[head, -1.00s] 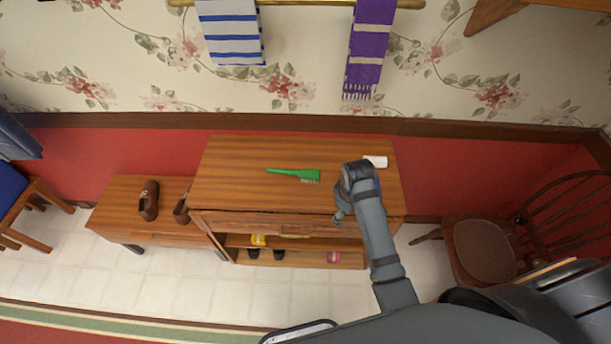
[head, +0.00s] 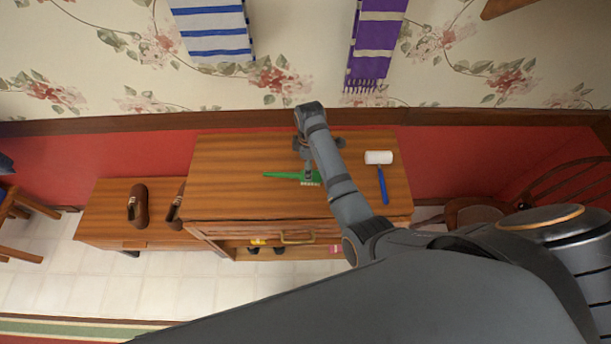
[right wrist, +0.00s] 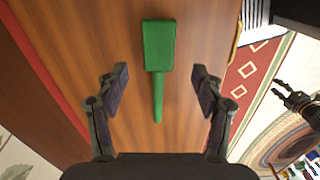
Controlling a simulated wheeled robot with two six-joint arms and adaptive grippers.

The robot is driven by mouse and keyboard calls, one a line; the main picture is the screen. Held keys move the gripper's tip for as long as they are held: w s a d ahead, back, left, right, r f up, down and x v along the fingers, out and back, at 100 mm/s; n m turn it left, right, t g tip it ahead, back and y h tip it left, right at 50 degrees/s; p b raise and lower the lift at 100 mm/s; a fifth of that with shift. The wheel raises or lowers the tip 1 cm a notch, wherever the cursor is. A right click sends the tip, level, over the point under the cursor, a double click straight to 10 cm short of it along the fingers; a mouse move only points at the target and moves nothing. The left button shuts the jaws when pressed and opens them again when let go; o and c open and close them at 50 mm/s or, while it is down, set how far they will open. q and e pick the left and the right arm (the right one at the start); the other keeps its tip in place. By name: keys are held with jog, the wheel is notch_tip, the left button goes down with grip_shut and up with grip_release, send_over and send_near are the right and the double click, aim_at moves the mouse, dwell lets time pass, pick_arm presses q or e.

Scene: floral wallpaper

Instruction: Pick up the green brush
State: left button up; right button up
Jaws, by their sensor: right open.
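The green brush (head: 283,175) lies on top of the wooden cabinet (head: 230,195), its thin handle pointing left and its pale bristles to the right. My right gripper (head: 310,174) is over the brush's bristle end, partly hiding it. In the right wrist view, my right gripper (right wrist: 160,88) is open and empty. There the brush (right wrist: 159,45) shows between and beyond the two fingers, touching neither. A dark gripper, seemingly my left one (right wrist: 276,88), shows small at the right edge of the right wrist view; its jaw state is unclear.
A lint roller with a white head (head: 379,158) and blue handle lies on the cabinet right of my arm. A low bench (head: 105,222) with brown shoes (head: 138,203) stands left. A wooden chair (head: 480,212) stands right. Towels hang on the wall behind. The cabinet top left of the brush is clear.

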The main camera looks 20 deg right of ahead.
aim_at(293, 177)
jog(key=shift+w+f, duration=0.15)
jog(key=shift+f, duration=0.4)
jog(key=shift+w+f, duration=0.15)
jog(key=shift+f, duration=0.4)
jog(key=shift+s+d+f+p, duration=0.15)
jog(key=shift+f+p, duration=0.15)
jog(key=shift+f, duration=0.2)
jog(key=shift+s+d+f+p, duration=0.15)
jog(key=shift+f+p, duration=0.15)
jog(key=shift+f, duration=0.15)
notch_tip(293, 177, down, 3)
jog(key=shift+s+d+r, duration=0.1)
jog(key=shift+r, duration=0.05)
jog(key=shift+f, duration=0.4)
jog(key=c, duration=1.4)
pick_arm(q)
jog(key=w, duration=0.1)
jog(key=w+r, duration=0.1)
jog(key=w, duration=0.1)
jog(key=shift+d+r, duration=0.1)
jog(key=shift+r, duration=0.2)
pick_arm(e)
jog(key=shift+r, duration=0.1)
